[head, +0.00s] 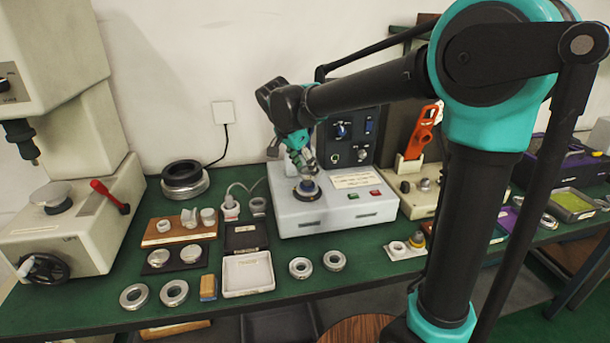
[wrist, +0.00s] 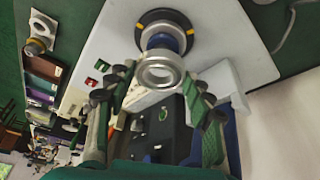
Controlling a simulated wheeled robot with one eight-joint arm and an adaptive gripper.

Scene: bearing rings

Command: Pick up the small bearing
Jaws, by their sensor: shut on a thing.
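The small bearing (wrist: 161,71) is a silver metal ring between my fingertips in the wrist view. My gripper (wrist: 163,86) is shut on it. Behind the ring, in line with it, is the blue hub of a dark round mount (wrist: 185,20) with yellow marks on the white machine. In the head view my gripper (head: 305,164) is low over this mount (head: 307,190). There the bearing is too small and covered to make out clearly. I cannot tell whether the ring touches the hub.
The white machine (head: 345,208) stands on the green bench (head: 340,285). Loose bearing rings (head: 301,268) lie in front of it, beside an open case (head: 248,272). A press (head: 70,215) stands at the left. A second machine (head: 425,190) is close on the right.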

